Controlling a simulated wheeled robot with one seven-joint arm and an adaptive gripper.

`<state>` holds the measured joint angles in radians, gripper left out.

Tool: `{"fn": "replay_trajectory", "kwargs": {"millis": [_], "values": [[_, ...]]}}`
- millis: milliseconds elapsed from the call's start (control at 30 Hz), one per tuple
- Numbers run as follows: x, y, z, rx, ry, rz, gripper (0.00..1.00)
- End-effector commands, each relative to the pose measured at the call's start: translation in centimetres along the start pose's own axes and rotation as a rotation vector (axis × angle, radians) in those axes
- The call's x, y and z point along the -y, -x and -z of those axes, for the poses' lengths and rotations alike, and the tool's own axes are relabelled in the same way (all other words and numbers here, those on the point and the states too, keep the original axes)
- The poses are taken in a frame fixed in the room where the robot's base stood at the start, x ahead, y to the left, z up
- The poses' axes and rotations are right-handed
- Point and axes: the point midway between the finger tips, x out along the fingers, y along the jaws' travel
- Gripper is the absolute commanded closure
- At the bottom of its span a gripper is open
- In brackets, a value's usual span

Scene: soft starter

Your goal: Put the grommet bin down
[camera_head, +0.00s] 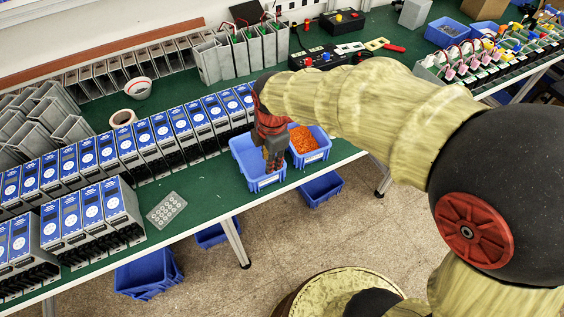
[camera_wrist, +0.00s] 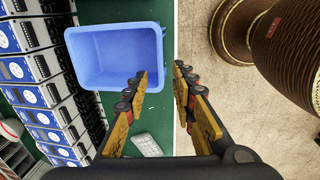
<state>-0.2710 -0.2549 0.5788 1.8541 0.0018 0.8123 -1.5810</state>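Two blue bins stand side by side near the front edge of the green-topped table. The left bin (camera_head: 246,150) looks empty, and its empty inside also shows in the wrist view (camera_wrist: 115,55). The right bin (camera_head: 314,156) holds small orange pieces that may be grommets; it is not seen in the wrist view. My gripper (camera_head: 274,168) points down at the right side of the left bin. In the wrist view its fingers (camera_wrist: 160,72) are apart with nothing gripped. One fingertip overlaps the bin's inside and the other lies beyond its edge; contact cannot be told.
Rows of blue-faced units (camera_head: 112,151) stand left of the bins. A grey plate with round spots (camera_head: 166,210) lies on the table in front. A tape roll (camera_head: 122,118) is behind the units. More blue bins (camera_head: 149,273) are below the table. Bare green top (camera_head: 212,192) shows left of the bins.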

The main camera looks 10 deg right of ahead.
Motion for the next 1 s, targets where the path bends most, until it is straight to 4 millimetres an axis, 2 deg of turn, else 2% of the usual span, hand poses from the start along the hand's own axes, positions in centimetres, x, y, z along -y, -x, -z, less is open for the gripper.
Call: {"fn": "replay_trajectory", "kwargs": {"millis": [167,267,367,500,600,800,1000], "values": [[0.2,0.7,-0.3,0.001,-0.036,-0.009,0.74],[1.1,2.9,-1.2,0.003,-0.169,-0.036,0.74],[3.0,6.2,-2.7,-0.001,-0.408,-0.086,0.74],[7.0,10.9,-4.7,-0.027,-0.823,-0.168,0.74],[10.2,13.5,-5.7,-0.061,-1.118,-0.226,0.74],[15.6,16.1,-6.7,-0.147,-1.590,-0.312,0.74],[17.8,16.7,-7.0,-0.199,-1.802,-0.347,0.74]]}}
